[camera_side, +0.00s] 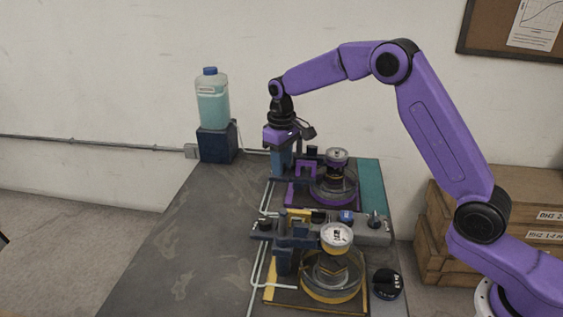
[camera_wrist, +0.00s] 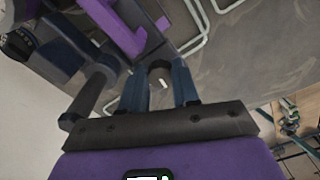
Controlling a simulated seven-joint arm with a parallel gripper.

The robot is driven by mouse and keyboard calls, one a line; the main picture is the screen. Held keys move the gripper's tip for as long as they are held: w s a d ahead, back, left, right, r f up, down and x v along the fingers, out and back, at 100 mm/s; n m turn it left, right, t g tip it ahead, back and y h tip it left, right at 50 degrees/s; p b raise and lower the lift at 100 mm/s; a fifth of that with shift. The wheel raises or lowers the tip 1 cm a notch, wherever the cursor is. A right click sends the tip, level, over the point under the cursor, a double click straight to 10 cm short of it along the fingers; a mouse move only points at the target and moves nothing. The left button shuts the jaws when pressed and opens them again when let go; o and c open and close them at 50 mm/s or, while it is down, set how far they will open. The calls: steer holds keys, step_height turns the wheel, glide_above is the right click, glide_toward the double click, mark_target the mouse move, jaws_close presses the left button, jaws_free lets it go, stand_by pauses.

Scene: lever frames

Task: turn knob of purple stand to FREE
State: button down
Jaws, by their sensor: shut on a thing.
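The purple stand (camera_side: 305,170) is at the far end of the table, with a round dial or drum on its right part. It also shows at the top of the wrist view (camera_wrist: 125,25). My gripper (camera_side: 279,172) points down at the stand's left side. In the wrist view its two blue fingers (camera_wrist: 160,80) stand on either side of a dark round knob (camera_wrist: 159,67), with a small white mark near it. The gripper is shut on this knob. The fingers partly hide it, and no FREE lettering can be read. In the side view the gripper hides the knob.
A similar yellow stand (camera_side: 268,292) is nearer the camera, with a grey bar (camera_side: 375,232) and a white-faced dial (camera_side: 337,237). A black round piece (camera_side: 387,283) lies to its right. A bottle (camera_side: 212,100) stands on a dark block at back left. The table's left part is clear.

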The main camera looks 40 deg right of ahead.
steer(key=shift+r+n, duration=0.1)
steer(key=shift+n, duration=0.3)
steer(key=c, duration=1.1)
jaws_free()
step_height(320, 180, up, 17)
steer(key=shift+r, duration=0.2)
